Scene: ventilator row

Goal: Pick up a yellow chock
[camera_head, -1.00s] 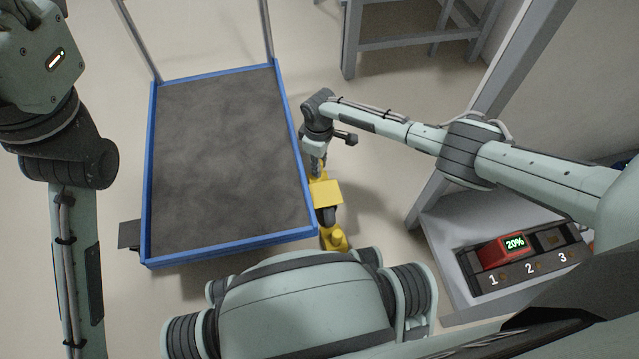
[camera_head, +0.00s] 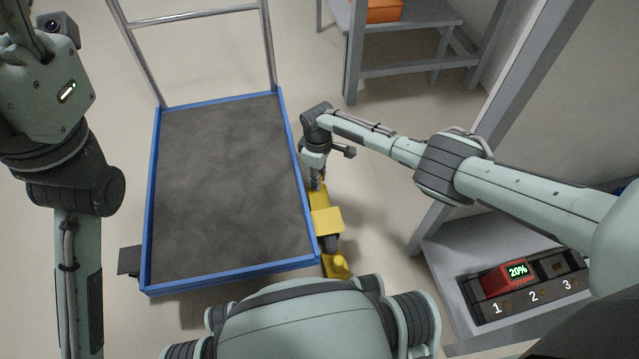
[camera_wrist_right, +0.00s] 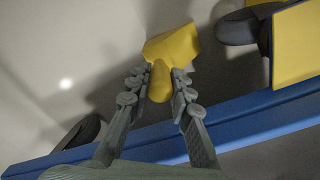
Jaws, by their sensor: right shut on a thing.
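My right gripper (camera_head: 317,183) reaches down beside the right edge of the blue-edged cart. It is shut on the upright grip of a yellow chock (camera_head: 319,199), low near the floor. In the right wrist view the fingers (camera_wrist_right: 155,95) close on both sides of that grip, with the wider body of the chock (camera_wrist_right: 178,46) beyond them. Another yellow piece (camera_head: 337,265) sits on the near side of the dark wheel (camera_head: 330,243). My left gripper (camera_head: 18,20) is only partly in view at the top left corner; its fingers cannot be made out.
The cart (camera_head: 153,190) has a grey deck and a metal handle. A yellow plate (camera_head: 327,220) is above the wheel, close to the held chock. A grey bench (camera_head: 410,68) with an orange box (camera_head: 378,8) stands behind. A red 20% battery (camera_head: 506,278) sits in a numbered rack.

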